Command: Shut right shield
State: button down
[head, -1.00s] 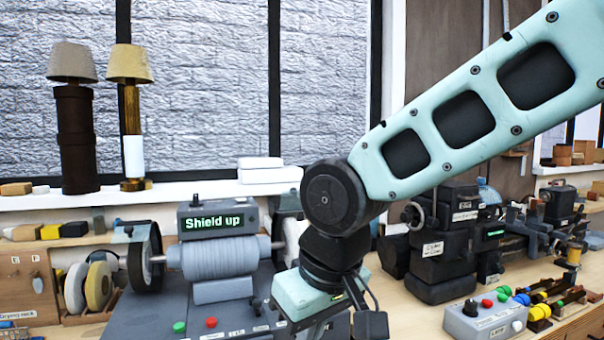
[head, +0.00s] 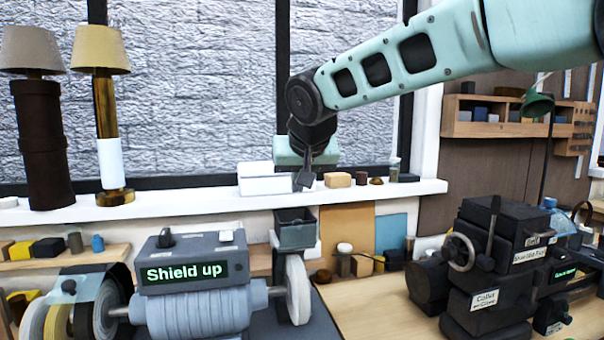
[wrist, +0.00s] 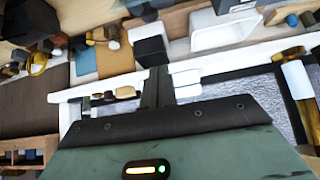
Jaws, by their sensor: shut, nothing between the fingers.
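The grinder (head: 200,310) stands at the lower left in the head view, and its display (head: 184,272) reads "Shield up". Its pale right wheel (head: 298,290) is bare at the front. A dark, box-like part that looks like the raised right shield (head: 296,232) stands above and behind this wheel. My gripper (head: 306,181) is shut and empty, above that part and in front of the windowsill. In the wrist view the narrow fingers (wrist: 158,88) point at a dark boxy part (wrist: 150,45), probably the same shield. I cannot tell whether they touch it.
White boxes (head: 268,180) and small items stand on the windowsill (head: 200,207) close to my gripper. Two lamps (head: 103,110) stand at the left. A black machine (head: 490,270) is at the right, with clear bench (head: 365,310) between it and the grinder.

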aim_at(298, 220)
jog(key=f+p, duration=0.1)
jog(key=f, duration=0.1)
jog(key=w+f+p, duration=0.1)
jog(key=f, duration=0.2)
jog(key=shift+w+a+f+p, duration=0.1)
jog(key=shift+a+f+p, duration=0.15)
jog(key=shift+p, duration=0.1)
jog(key=shift+s+d+f, duration=0.15)
jog(key=shift+s+f, duration=0.25)
jog(key=shift+s, duration=0.15)
jog(key=shift+s+f+b, duration=0.1)
jog(key=shift+f+b, duration=0.15)
jog(key=shift+b, duration=0.75)
jog(key=shift+d+r+t+b, duration=0.1)
jog(key=shift+r+t+b, duration=0.05)
jog(key=shift+t+b, duration=0.2)
jog(key=shift+s, duration=0.1)
